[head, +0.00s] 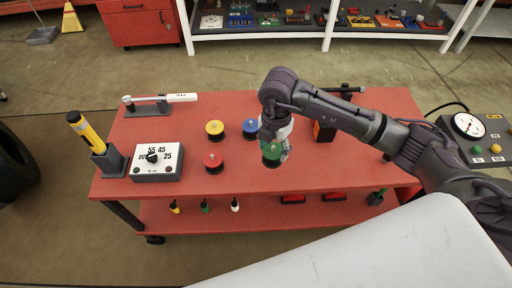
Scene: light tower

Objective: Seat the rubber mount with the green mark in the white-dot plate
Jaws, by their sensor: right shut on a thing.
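The rubber mount with the green mark (271,152) is in my right gripper (274,143), over the front middle of the red cart top. My right gripper points down and is shut on the mount, hiding part of it. I cannot tell whether the mount touches the cart top. Other mounts stand nearby on the left: one yellow (215,128), one blue (250,127) and one red (213,161). I cannot make out the white-dot plate. My left gripper is not in view.
On the red cart (330,178), a dial box (157,163) and a yellow tool in a dark holder (106,158) stand at left. A white-handled tool (182,97) lies at back left. A gauge box (468,126) is at right. The lower shelf holds small items.

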